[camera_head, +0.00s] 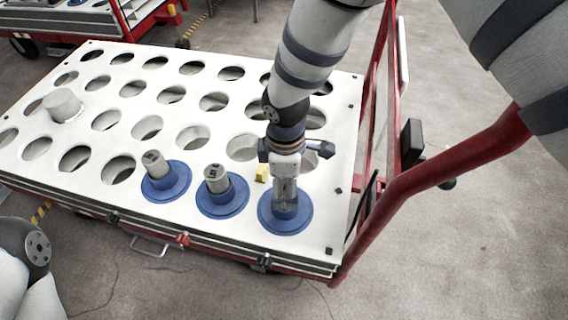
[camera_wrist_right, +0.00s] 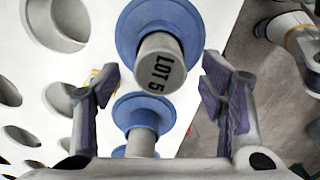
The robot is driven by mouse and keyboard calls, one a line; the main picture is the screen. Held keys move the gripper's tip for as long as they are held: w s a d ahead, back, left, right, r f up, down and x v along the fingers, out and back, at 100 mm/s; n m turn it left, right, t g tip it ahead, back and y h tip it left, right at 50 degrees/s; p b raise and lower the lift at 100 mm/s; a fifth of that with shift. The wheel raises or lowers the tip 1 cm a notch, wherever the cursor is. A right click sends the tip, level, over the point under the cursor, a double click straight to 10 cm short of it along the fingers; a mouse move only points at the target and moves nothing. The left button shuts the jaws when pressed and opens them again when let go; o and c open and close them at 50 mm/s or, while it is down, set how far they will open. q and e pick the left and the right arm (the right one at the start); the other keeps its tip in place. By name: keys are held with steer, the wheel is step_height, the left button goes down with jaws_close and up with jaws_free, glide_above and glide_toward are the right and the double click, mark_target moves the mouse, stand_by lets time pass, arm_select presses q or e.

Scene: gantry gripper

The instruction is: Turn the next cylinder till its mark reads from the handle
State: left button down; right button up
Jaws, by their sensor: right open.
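Three grey cylinders with blue flanges stand along the trolley's front edge. The left cylinder (camera_head: 153,163) and the middle cylinder (camera_head: 216,179) show dark marks on their tops. The right cylinder, its blue flange (camera_head: 285,222) showing, is under my right gripper (camera_head: 286,188). In the right wrist view this gripper (camera_wrist_right: 160,72) is open, its fingers apart on either side of a cylinder top (camera_wrist_right: 160,66) marked LOT 5. The mark runs roughly up and down that view. The red handle (camera_head: 440,165) is at the trolley's right. My left gripper is out of view.
The white trolley deck (camera_head: 335,200) has rows of open holes. A plain pale cylinder (camera_head: 62,105) stands at its left. A small yellow piece (camera_head: 261,173) sits near the middle cylinder. Another cart (camera_head: 100,22) stands at the back left.

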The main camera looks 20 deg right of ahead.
step_height(320, 180, down, 4)
steer(key=shift+r+b, duration=0.1)
steer(key=shift+b, duration=0.2)
jaws_close()
steer(key=shift+r+p, duration=0.15)
steer(key=shift+p, duration=0.2)
